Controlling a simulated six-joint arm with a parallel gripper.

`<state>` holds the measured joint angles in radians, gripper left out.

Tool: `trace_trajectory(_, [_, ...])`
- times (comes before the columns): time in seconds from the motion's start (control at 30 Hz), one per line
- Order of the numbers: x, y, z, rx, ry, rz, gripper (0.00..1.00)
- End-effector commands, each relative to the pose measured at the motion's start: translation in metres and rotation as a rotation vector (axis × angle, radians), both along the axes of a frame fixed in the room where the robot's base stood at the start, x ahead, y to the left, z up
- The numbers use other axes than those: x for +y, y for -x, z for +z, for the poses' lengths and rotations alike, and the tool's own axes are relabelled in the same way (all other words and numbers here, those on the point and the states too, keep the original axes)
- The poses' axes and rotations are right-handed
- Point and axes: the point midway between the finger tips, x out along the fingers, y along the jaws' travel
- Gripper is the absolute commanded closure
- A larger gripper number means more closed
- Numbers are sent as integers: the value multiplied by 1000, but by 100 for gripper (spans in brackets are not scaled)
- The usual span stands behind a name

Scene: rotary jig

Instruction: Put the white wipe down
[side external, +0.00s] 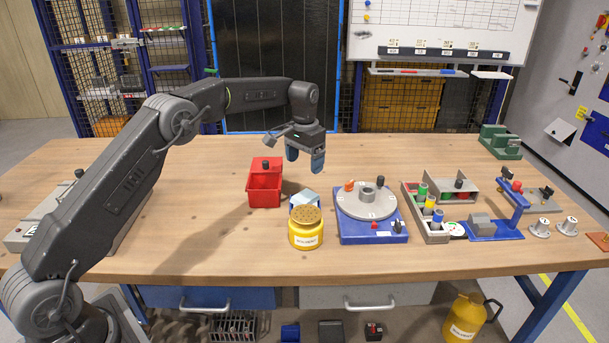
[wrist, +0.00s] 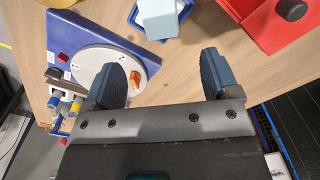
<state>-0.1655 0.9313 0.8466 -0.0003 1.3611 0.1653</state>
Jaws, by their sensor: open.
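The white wipe (side external: 309,196) is a pale folded block lying in a small blue tray (side external: 293,208) behind the yellow solvent pot. In the wrist view the wipe (wrist: 158,16) sits in the blue tray (wrist: 187,9) at the top edge, partly cut off by the frame. My gripper (side external: 305,162) hangs fingers down above the table, behind and above the tray. Its two blue fingers (wrist: 162,72) are spread apart with nothing between them, only bare table below. The wipe is apart from the fingers.
The rotary jig (side external: 343,227) with its pale disc stands right of the tray. A red bin (side external: 264,190) is to the left and the yellow solvent pot (side external: 306,232) in front. A parts rack (side external: 437,237) stands further right. The table's left-front is clear.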

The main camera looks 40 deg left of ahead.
Motion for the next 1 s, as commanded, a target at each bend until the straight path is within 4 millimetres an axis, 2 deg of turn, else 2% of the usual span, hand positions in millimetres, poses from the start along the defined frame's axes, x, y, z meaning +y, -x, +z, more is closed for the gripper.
trace_trajectory(0.33, [-2,3,18,-6,-1,-1,19])
trace_trajectory(0.47, [-12,18,49,-41,-6,-2,19])
trace_trajectory(0.57, [-23,43,85,-85,-12,-2,19])
trace_trajectory(0.7, [-42,92,128,-153,-17,-2,19])
trace_trajectory(0.83, [-57,144,156,-216,-20,-3,19])
trace_trajectory(1.0, [-74,220,172,-297,-20,-2,19])
